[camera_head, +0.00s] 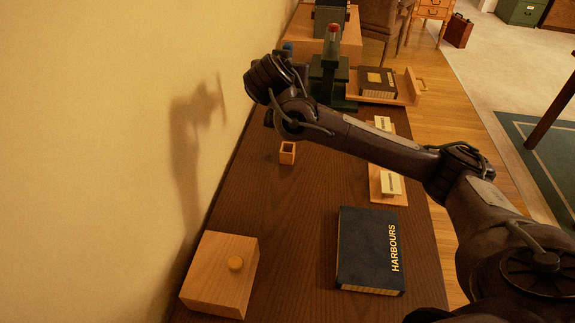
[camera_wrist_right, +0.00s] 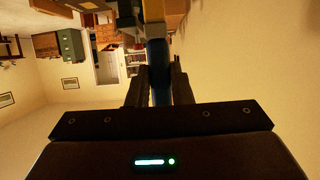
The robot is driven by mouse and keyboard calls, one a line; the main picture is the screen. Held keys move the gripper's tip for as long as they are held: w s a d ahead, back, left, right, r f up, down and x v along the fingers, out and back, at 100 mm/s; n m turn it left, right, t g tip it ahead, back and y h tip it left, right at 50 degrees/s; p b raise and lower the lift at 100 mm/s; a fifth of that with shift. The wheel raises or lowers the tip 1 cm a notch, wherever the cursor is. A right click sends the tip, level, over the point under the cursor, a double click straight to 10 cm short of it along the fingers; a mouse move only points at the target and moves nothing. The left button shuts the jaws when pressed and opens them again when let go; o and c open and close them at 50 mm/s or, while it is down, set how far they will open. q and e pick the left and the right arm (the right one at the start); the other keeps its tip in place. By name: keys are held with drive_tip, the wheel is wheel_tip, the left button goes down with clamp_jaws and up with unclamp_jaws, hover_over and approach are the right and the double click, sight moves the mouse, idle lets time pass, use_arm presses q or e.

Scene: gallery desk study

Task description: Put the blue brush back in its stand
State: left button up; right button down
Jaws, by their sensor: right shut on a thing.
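My right gripper (camera_wrist_right: 159,78) is shut on the blue brush (camera_wrist_right: 157,52), whose blue length stands between the two fingers in the right wrist view. In the head view my right arm reaches in from the right across the desk, and its wrist hides the fingers. A small blue patch (camera_head: 287,47) shows just beyond the wrist; I cannot tell if it is the brush. A small open-topped wooden holder (camera_head: 288,153), which looks like the stand, is on the desk below the wrist, apart from it. My left gripper is not in view.
A dark book marked HARBOURS (camera_head: 370,250) and a wooden box with a round knob (camera_head: 220,273) are at the near end. A green device with a red top (camera_head: 333,70) and a tray with a book (camera_head: 405,89) stand farther back. The wall borders the desk's left.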

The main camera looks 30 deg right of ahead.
wheel_tip(320, 180, down, 20)
drive_tip(key=shift+p, duration=0.85)
drive_tip(key=shift+f, duration=0.1)
drive_tip(key=shift+f+b, duration=0.25)
drive_tip(key=shift+b, duration=0.05)
drive_tip(key=c, duration=1.3)
unclamp_jaws()
drive_tip(key=shift+r, duration=0.15)
